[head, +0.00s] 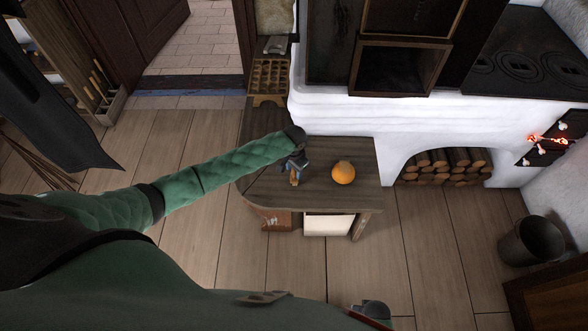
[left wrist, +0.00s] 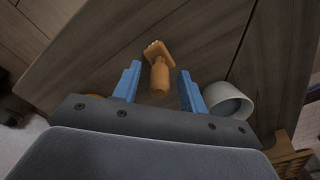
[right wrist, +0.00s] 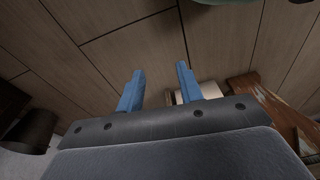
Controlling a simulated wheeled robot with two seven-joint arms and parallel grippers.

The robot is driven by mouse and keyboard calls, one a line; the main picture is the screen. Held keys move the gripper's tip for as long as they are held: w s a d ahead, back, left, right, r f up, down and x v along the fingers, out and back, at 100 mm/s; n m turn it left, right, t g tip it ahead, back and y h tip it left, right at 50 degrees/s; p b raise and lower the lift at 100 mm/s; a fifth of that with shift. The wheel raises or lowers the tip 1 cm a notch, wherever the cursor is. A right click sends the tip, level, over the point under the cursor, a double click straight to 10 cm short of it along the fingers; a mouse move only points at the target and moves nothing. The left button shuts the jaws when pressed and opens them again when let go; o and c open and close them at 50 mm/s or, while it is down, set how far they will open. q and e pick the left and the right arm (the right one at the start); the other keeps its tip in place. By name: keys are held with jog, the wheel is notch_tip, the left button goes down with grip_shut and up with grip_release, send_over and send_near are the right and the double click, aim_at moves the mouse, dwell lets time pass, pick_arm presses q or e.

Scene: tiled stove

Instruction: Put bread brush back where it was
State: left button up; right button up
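The bread brush (left wrist: 160,74), with a wooden handle and pale bristles on its wide head, is on the dark wooden bench top (head: 328,197). Its wooden part also shows below my left gripper in the head view (head: 295,178). My left gripper (left wrist: 159,84) is open, with a blue finger on each side of the brush handle. A gap shows on both sides, so the handle is not gripped. The handle's lower end is close to the gripper's palm. My right gripper (right wrist: 157,88) is open and empty above the floor, away from the bench.
An orange round thing (head: 343,173) lies on the bench, right of my left gripper. The white stove (head: 350,116) rises behind the bench. A dark bucket (head: 531,242) stands on the floor at right.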

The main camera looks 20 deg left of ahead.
pick_arm(q)
jog(key=shift+r, duration=0.25)
notch_tip(320, 180, up, 11)
jog(key=shift+f+b, duration=0.2)
jog(key=shift+b, duration=0.9)
jog(key=s+d+f+n+t+h, duration=0.1)
jog(key=s+d+f, duration=0.3)
jog(key=s+f, duration=0.35)
jog(key=s+d+f+h, duration=0.1)
jog(key=s+d+f, duration=0.2)
jog(key=s+f, duration=0.45)
jog(key=s+a+f+n, duration=0.1)
jog(key=s+f, duration=0.2)
jog(key=s, duration=0.4)
jog(key=s+a+f+n, duration=0.1)
jog(key=s+f, duration=0.2)
jog(key=s, duration=0.5)
jog(key=s+a+f+y, duration=0.1)
jog(key=s+a+f, duration=0.1)
jog(key=s, duration=0.5)
jog(key=shift+s+f+n, duration=0.4)
pick_arm(e)
notch_tip(320, 180, up, 7)
jog(key=w+a, duration=0.1)
jog(key=shift+w+a, duration=0.15)
jog(key=shift+w, duration=0.2)
